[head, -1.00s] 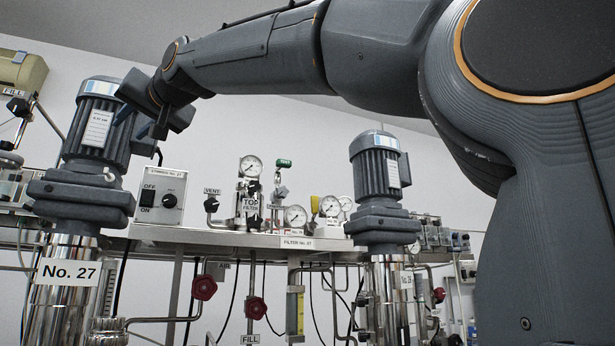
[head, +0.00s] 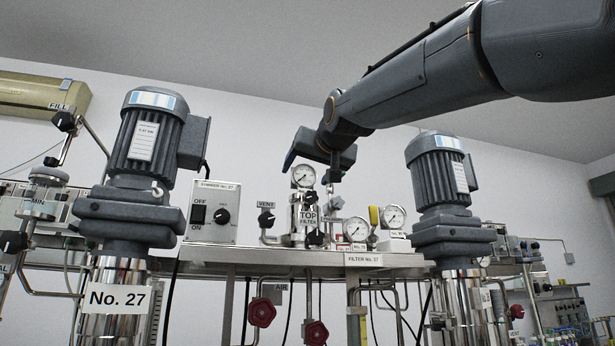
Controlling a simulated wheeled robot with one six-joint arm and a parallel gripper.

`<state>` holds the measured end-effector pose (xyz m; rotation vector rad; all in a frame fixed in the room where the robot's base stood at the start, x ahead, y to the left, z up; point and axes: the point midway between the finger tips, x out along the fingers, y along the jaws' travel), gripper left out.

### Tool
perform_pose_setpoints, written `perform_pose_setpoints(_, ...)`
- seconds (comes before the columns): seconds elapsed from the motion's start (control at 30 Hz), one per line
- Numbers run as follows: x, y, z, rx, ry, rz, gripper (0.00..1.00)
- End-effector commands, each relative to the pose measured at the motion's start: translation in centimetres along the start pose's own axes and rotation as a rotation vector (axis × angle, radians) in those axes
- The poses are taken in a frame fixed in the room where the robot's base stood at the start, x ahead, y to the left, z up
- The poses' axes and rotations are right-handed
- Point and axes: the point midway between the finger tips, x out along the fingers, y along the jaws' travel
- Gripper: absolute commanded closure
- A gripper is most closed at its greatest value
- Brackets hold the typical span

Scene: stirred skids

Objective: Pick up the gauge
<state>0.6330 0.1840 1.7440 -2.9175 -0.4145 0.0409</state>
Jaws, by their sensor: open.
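Several round white-faced gauges stand on the metal shelf between the two motors. The tallest gauge (head: 303,177) sits above the "TOP FILTER" label. Lower to its right are a gauge (head: 356,229) and another gauge (head: 394,216) beside a yellow part. Which one the task means cannot be told. My gripper (head: 312,172) is open, its fingers spread and pointing down. In the picture it is at the tallest gauge's upper edge, with one finger to either side. Whether it is around the gauge or only in line with it cannot be told. The gauge's top is partly hidden.
A large grey motor (head: 145,145) marked No. 27 stands at the left, and a second motor (head: 438,185) at the right, below my arm. A switch box (head: 213,212) and a vent knob (head: 267,219) are left of the gauges. Red valve wheels (head: 262,312) hang below the shelf.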

Motion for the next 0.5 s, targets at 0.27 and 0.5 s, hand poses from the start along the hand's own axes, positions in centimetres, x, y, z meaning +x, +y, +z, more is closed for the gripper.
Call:
perform_pose_setpoints(0.27,3.5,0.1,-0.4,0.000,-0.001,0.003,0.28)
perform_pose_setpoints(0.5,4.7,0.1,-0.2,0.000,0.000,0.002,0.28)
